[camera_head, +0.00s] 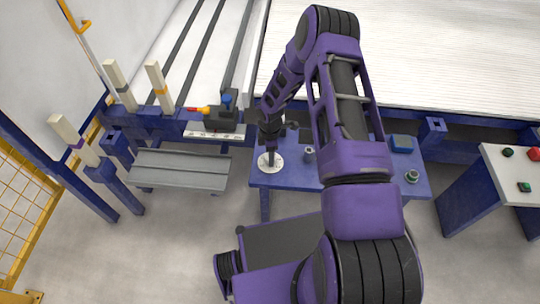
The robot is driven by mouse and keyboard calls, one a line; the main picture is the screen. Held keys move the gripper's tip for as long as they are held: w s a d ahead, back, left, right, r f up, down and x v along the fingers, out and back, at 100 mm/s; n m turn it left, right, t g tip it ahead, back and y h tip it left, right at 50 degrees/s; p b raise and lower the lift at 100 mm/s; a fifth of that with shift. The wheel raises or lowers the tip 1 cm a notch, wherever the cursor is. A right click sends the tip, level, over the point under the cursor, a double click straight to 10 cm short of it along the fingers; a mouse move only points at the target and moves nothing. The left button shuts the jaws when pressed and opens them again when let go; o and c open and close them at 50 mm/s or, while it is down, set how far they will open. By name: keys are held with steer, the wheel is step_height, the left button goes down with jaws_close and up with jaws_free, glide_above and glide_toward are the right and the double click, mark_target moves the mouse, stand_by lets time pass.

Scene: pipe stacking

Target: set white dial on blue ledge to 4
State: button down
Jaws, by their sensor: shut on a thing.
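The white dial (263,164) is a round disc on the left end of the blue ledge (301,180). My purple arm reaches over the ledge, and my gripper (271,151) points down at the dial. It is shut on the dial's upright middle part, which is mostly hidden by the gripper. The dial's marks and its present setting are too small to read.
A small grey fitting (309,154) stands right of the dial. A blue box (401,143) and a round green-topped fitting (411,176) are on the ledge's right side. A grey tray-like shelf (180,170) lies to the left. A button panel (515,170) stands far right.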

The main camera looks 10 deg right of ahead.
stand_by(0.4)
steer(key=shift+c, duration=1.4)
jaws_free()
steer(key=shift+r, duration=0.1)
step_height(320, 180, up, 17)
steer(key=p, duration=0.3)
steer(key=shift+r, duration=0.1)
